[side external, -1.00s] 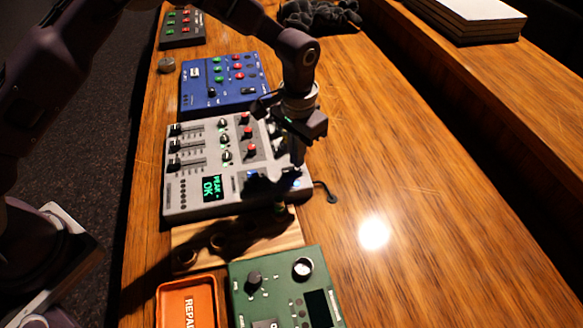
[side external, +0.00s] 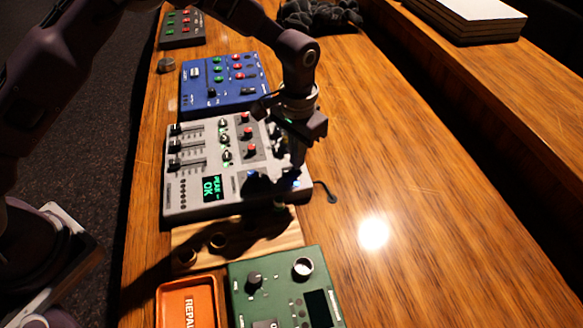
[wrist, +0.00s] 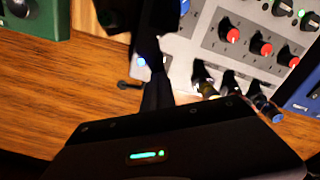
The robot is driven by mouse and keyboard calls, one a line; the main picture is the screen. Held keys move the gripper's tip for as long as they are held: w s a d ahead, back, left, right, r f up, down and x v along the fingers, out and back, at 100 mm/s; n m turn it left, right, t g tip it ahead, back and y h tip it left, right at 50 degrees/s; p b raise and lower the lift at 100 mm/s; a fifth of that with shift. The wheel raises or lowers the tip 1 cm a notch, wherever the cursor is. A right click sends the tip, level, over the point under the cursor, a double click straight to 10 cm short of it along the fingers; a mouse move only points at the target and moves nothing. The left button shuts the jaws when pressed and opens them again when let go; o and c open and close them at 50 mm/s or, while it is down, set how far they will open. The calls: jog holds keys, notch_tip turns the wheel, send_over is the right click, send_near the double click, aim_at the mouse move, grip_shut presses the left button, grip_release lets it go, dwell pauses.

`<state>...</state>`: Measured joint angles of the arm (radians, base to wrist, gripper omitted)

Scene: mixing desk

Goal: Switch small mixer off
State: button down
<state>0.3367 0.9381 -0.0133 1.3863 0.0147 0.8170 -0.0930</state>
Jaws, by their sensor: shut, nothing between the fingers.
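The grey mixer (side external: 190,198) lies flat on the wooden desk, with sliders, knobs, red-capped controls and a lit screen (side external: 212,188) reading "PEAK OK". It also fills the upper right of the wrist view (wrist: 190,45). My gripper (side external: 297,165) is shut and empty, pointing down at the mixer's right end. Its dark fingers (wrist: 155,90) show in the wrist view beside a small blue-white light (wrist: 141,62).
A blue unit (side external: 222,72) lies behind the mixer and a green unit (side external: 272,290) in front, with a wooden strip (side external: 290,237) between. An orange tray (side external: 188,302) stands at front left. A short black cable (side external: 325,190) leaves the mixer. The desk to the right is clear.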

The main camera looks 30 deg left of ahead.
jog(key=shift+f, duration=0.85)
dwell(0.3)
jog(key=shift+r, duration=3.55)
